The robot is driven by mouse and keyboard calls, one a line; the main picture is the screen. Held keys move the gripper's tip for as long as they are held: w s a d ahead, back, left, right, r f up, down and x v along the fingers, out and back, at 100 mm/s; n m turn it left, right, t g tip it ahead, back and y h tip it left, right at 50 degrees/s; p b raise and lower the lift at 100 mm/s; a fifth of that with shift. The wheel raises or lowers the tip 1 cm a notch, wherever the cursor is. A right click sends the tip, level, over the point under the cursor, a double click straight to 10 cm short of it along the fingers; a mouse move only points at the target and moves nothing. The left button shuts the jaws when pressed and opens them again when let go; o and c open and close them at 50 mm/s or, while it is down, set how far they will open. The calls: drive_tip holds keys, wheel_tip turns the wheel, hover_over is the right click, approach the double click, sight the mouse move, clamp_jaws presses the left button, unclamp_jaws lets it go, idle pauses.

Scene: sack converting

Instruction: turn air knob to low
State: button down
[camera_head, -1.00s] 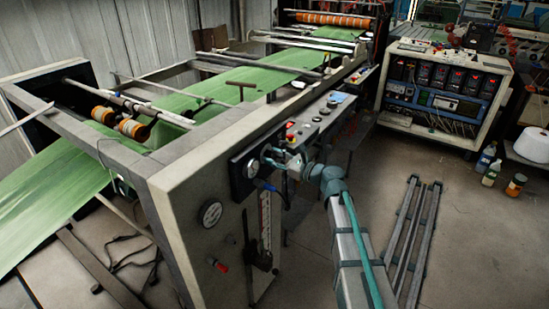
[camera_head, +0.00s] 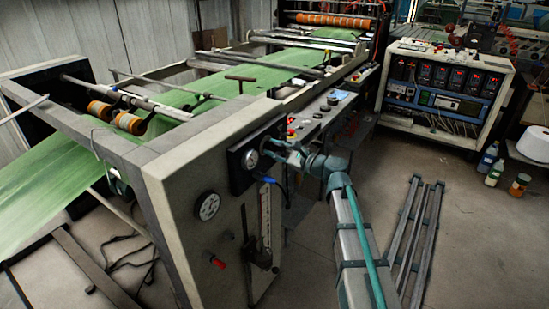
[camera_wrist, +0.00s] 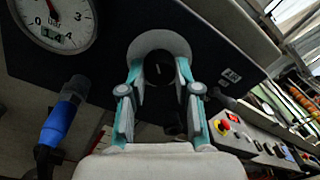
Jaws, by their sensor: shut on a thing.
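The air knob (camera_wrist: 158,68) is a dark round knob on the black panel (camera_wrist: 105,50), seen in the wrist view between my fingers. A light "AIR" label (camera_wrist: 231,76) is to its right. My gripper (camera_wrist: 160,82) is shut on the knob, one teal finger on each side. A pale round collar shows behind the fingertips. The knob's pointer and its low mark cannot be read clearly. In the head view my gripper (camera_head: 277,151) is at the black panel (camera_head: 238,178) on the machine's end, and hides the knob there.
A white dial gauge (camera_wrist: 55,20) is left of the knob, above a blue hose fitting (camera_wrist: 62,118). A control box with a red button (camera_wrist: 224,125) is at right. Green film (camera_head: 180,98) runs over the machine. Metal rails (camera_head: 412,235) lie on the floor.

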drive_tip(key=n+b, duration=0.2)
drive_tip(key=b, duration=0.1)
drive_tip(key=n+b, duration=0.2)
drive_tip(key=b, duration=0.1)
drive_tip(key=shift+f+n, duration=0.4)
drive_tip(key=n+b, duration=0.4)
drive_tip(key=b, duration=0.1)
drive_tip(key=shift+w+n+b, duration=0.1)
drive_tip(key=shift+n+b, duration=0.2)
drive_tip(key=shift+b, duration=0.1)
drive_tip(key=n+b, duration=0.4)
drive_tip(key=b, duration=0.1)
drive_tip(key=shift+r+n, duration=0.1)
drive_tip(key=shift+n, duration=0.3)
drive_tip(key=n+b, duration=0.2)
drive_tip(key=b, duration=0.1)
drive_tip(key=n+b, duration=0.1)
drive_tip(key=n, duration=0.1)
drive_tip(key=shift+r+g+y, duration=0.25)
drive_tip(key=shift+g+y, duration=0.05)
drive_tip(key=shift+g, duration=0.1)
drive_tip(key=c, duration=0.8)
unclamp_jaws()
drive_tip(key=shift+d, duration=0.15)
drive_tip(key=v, duration=1.2)
